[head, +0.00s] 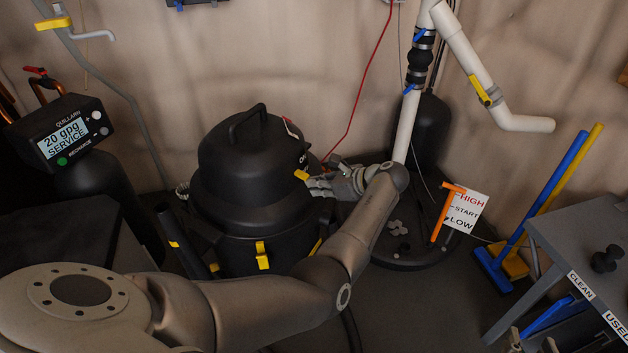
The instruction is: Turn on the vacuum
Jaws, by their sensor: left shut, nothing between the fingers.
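The black shop vacuum (240,165) stands on the floor in the middle, with a loop handle on its lid and yellow latches. A small red and white switch (291,128) sits on the upper right of its lid, beside partly hidden lettering. A yellow piece (301,175) is on the lid's lower right edge. My left gripper (312,184) is shut and empty at the vacuum's right side, close to the yellow piece and below the switch. I cannot tell if it touches the vacuum. My left arm hides part of the vacuum's lower right. My right gripper is not in view.
A water softener head (70,135) with a lit display stands at left. Blue and yellow brooms (545,205) and a grey table (590,245) stand further right.

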